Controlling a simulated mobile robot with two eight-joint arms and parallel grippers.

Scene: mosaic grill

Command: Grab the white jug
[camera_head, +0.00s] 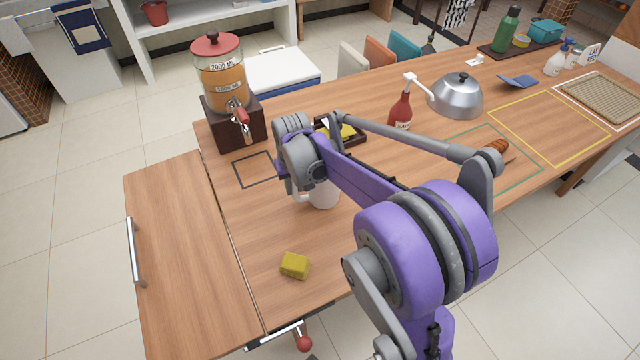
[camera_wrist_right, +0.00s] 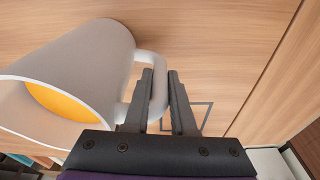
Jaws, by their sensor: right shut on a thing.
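The white jug (camera_head: 323,195) is on or just above the wooden table, mostly hidden behind my right arm in the head view. In the right wrist view the jug (camera_wrist_right: 95,65) is at the left, its mouth toward the lower left and something orange inside. My right gripper (camera_wrist_right: 162,75) is shut on the jug's handle (camera_wrist_right: 159,90), which passes between its fingers. In the head view the fingers are hidden by my arm. I cannot tell whether the jug touches the table. My left gripper is not in view.
A drink dispenser (camera_head: 220,75) with orange liquid stands on a dark wooden base at the table's far left corner. A dark square outline (camera_head: 255,170) is in front of it. A yellow sponge (camera_head: 295,265) lies nearer. A red bottle (camera_head: 401,110) and metal dome (camera_head: 458,97) stand behind my arm.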

